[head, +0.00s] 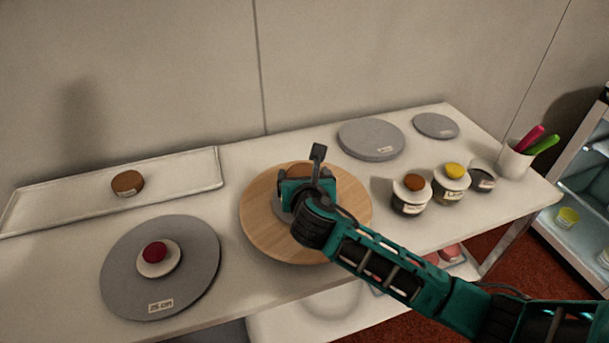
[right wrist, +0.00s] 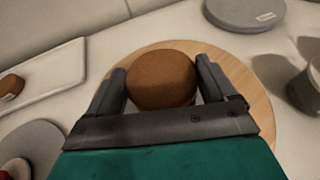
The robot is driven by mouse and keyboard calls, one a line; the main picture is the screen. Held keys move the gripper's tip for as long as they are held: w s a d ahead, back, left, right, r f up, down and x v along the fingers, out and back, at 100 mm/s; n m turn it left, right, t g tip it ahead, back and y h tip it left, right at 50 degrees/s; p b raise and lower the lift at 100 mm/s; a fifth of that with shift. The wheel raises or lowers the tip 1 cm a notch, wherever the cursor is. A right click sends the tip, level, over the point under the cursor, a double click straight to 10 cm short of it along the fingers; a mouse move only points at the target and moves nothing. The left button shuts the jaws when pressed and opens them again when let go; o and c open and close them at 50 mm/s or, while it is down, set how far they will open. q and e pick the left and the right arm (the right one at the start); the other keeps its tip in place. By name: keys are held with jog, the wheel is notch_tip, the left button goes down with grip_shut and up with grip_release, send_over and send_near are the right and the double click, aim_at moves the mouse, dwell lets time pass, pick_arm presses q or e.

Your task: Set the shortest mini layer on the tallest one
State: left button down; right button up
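A brown round mini layer (right wrist: 160,78) is over the round wooden board (head: 262,225). In the right wrist view it lies between the two fingers of my right gripper (right wrist: 160,85). The fingers are wide apart, one on each side, with a small pale gap by the right finger; firm contact is not visible. In the head view this gripper (head: 300,185) hides most of that layer. A short brown layer (head: 127,183) lies on the white tray (head: 60,212) at the left. A dark red layer (head: 155,252) sits on a white disc on the grey turntable (head: 195,240). My left gripper is not in view.
Two grey discs (head: 371,139) (head: 436,126) lie at the back right. Several small jars (head: 410,196) and a white cup (head: 513,163) with pink and green utensils stand at the right. The table (head: 240,285) is bare in front of the wooden board.

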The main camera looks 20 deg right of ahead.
jog(key=shift+o, duration=1.2)
jog(key=shift+r, duration=0.1)
jog(key=v, duration=1.2)
